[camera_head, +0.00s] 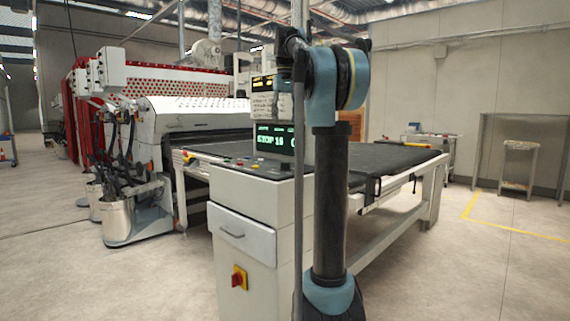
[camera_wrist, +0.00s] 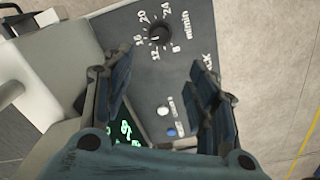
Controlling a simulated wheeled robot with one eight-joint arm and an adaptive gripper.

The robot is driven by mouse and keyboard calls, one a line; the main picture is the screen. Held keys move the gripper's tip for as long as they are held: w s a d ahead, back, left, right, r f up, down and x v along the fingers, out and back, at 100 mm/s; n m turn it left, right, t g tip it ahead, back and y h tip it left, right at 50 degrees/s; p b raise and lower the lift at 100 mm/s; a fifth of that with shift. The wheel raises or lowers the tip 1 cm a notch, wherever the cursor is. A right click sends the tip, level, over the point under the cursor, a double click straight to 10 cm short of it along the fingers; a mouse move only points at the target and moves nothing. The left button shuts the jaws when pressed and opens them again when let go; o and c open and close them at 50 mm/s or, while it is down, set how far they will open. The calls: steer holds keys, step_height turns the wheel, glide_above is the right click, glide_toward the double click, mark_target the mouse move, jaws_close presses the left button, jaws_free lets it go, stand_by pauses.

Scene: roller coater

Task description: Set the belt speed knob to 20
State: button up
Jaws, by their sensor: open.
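The belt speed knob (camera_wrist: 158,34) is a small dark knob on a grey control panel (camera_wrist: 180,70), at the top middle of the wrist view. A scale around it shows 8, 12, 16, 20 and 24 with m/min. I cannot tell which mark its pointer faces. My gripper (camera_wrist: 160,66) is open and empty, its two dark fingers spread on either side below the knob in the picture, with no visible contact. In the head view the console display (camera_head: 274,139) shows green text reading STOP 16; the rest is cut off by my arm. The knob cannot be made out there.
A white button (camera_wrist: 163,110) and a blue button (camera_wrist: 171,132) lie on the panel between the fingers. The console cabinet (camera_head: 240,232) carries a red switch (camera_head: 239,279). A dark conveyor belt (camera_head: 400,160) extends behind. Open floor lies to the right.

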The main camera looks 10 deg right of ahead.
mark_target(285, 166)
step_height(285, 166, down, 17)
steer(key=shift+f, duration=0.1)
stand_by(0.5)
steer(key=c, duration=1.1)
